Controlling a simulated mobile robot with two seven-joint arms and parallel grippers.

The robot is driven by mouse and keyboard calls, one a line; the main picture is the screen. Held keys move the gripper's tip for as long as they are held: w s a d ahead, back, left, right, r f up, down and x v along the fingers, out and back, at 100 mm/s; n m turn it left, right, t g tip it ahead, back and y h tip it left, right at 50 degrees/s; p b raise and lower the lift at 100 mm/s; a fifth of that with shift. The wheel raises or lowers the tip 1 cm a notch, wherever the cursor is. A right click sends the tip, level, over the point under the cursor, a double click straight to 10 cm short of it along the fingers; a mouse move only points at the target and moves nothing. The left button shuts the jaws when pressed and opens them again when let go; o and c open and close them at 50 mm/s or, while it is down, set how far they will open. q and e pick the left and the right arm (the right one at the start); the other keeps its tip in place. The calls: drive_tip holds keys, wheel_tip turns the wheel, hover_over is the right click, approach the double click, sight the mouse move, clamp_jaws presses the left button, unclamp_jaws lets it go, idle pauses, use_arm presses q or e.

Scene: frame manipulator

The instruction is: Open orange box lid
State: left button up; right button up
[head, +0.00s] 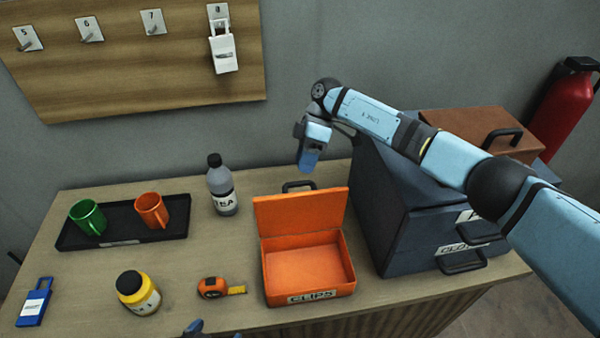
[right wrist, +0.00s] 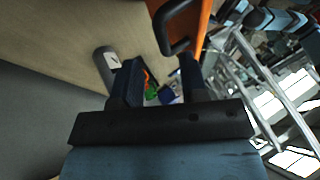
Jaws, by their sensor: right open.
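The orange box (head: 308,270), labelled CLIPS, stands on the bench with its inside showing empty. Its lid (head: 300,212) is raised and stands about upright at the back edge, with a dark handle (head: 298,186) at its top. My right gripper (head: 307,164) is open and empty, above and behind the lid, apart from the handle. In the right wrist view the handle (right wrist: 178,28) and orange lid (right wrist: 204,25) show beyond the fingers. A small dark piece at the head view's bottom edge looks like my left gripper (head: 195,328); its jaws cannot be made out.
A dark blue drawer box (head: 400,205) stands close right of the orange box, a brown case (head: 470,130) on top. A tape measure (head: 215,288), yellow jar (head: 138,292), grey bottle (head: 222,190) and black tray (head: 125,230) with two mugs are left.

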drive_tip(key=v, duration=0.8)
drive_tip(key=shift+w+r+p, duration=0.2)
drive_tip(key=shift+r+p, duration=0.1)
drive_tip(key=shift+p, duration=0.05)
drive_tip(key=shift+d, duration=0.1)
